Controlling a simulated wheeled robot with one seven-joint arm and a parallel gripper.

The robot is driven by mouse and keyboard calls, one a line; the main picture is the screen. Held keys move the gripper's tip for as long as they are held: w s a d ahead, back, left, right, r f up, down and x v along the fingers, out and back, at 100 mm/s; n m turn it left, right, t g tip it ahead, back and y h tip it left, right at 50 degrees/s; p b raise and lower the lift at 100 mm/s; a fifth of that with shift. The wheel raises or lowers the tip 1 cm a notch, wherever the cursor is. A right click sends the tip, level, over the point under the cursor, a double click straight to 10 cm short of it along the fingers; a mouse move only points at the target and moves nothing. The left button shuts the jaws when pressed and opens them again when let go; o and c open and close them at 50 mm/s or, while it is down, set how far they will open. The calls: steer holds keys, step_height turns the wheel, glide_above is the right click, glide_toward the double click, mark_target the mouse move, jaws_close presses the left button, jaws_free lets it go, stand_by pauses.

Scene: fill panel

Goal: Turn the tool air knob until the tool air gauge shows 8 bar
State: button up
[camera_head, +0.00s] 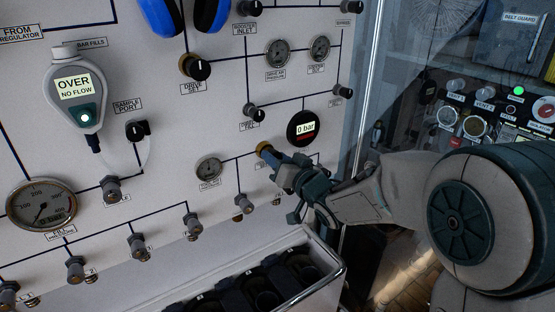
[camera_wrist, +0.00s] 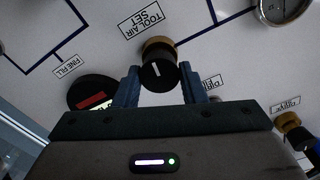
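The tool air knob (camera_head: 264,148) is a black cap on a brass collar. In the wrist view the knob (camera_wrist: 158,74) sits below a "TOOL AIR SET" label, and its white pointer line is nearly upright. My gripper (camera_head: 275,162) is at the knob; its two blue fingers (camera_wrist: 158,82) flank the black cap. I cannot tell whether both fingers touch it. A round black digital gauge (camera_head: 303,128) reads "0 bar" above a red strip; it shows partly behind my gripper in the wrist view (camera_wrist: 92,94). Its name label is not readable.
A small dial gauge (camera_head: 209,168) is left of the knob. Other knobs (camera_head: 254,114) and several valves (camera_head: 240,202) surround it. A metal-railed crate (camera_head: 335,268) with dark contents stands below. A glass panel (camera_head: 365,120) stands right of the panel.

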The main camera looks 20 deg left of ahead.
steer(key=o, duration=0.3)
steer(key=shift+d, duration=0.1)
steer(key=b+v, duration=0.2)
steer(key=v, duration=1.1)
steer(key=shift+s+d+b, duration=0.1)
steer(key=shift+s+b, duration=0.2)
steer(key=shift+c, duration=0.2)
stand_by(1.7)
